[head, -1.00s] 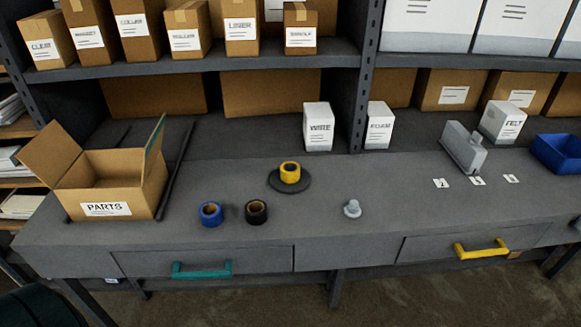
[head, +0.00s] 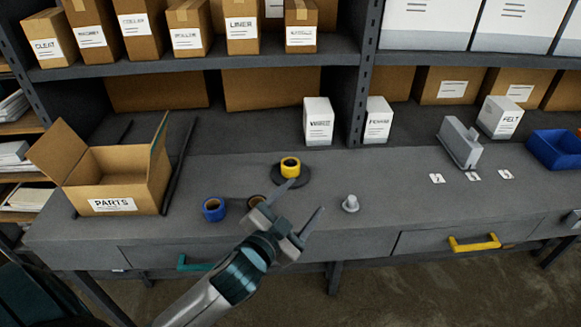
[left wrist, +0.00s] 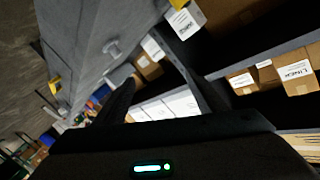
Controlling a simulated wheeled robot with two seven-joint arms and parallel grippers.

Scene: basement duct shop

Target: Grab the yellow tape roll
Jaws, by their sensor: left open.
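The yellow tape roll (head: 290,167) sits on a round dark disc (head: 303,178) on the grey workbench. My left gripper (head: 305,203) is open and empty, in front of the roll and nearer to me, with a gap between them. One finger points toward the roll, the other toward its right. In the left wrist view, a small patch of yellow (left wrist: 179,4) at the top edge looks like the roll, mostly cut off. A blue tape roll (head: 213,209) stands to the left. A dark tape roll (head: 257,202) is partly hidden behind my gripper. My right gripper is not in view.
A grey knob-like piece (head: 350,203) stands right of my left gripper. An open parts box (head: 115,180) is at the left. White boxes (head: 318,121) stand behind, under the shelf. A blue bin (head: 556,149) is at the right. The bench between knob and cards is clear.

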